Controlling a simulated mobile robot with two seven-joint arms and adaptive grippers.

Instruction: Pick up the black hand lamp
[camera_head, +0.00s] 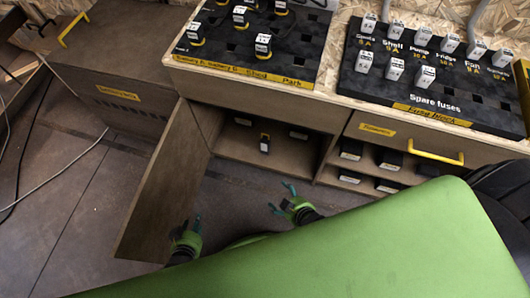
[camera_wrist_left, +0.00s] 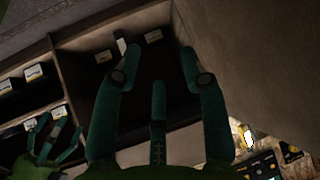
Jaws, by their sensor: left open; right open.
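My right gripper (camera_head: 283,200) is open and empty in front of the cabinet. Both are apart from the lamp.
The open door (camera_head: 168,185) stands left of the cabinet opening. Two dark labelled items (camera_head: 298,132) (camera_head: 243,121) lie deeper inside. A green surface (camera_head: 380,235) covers the foreground.

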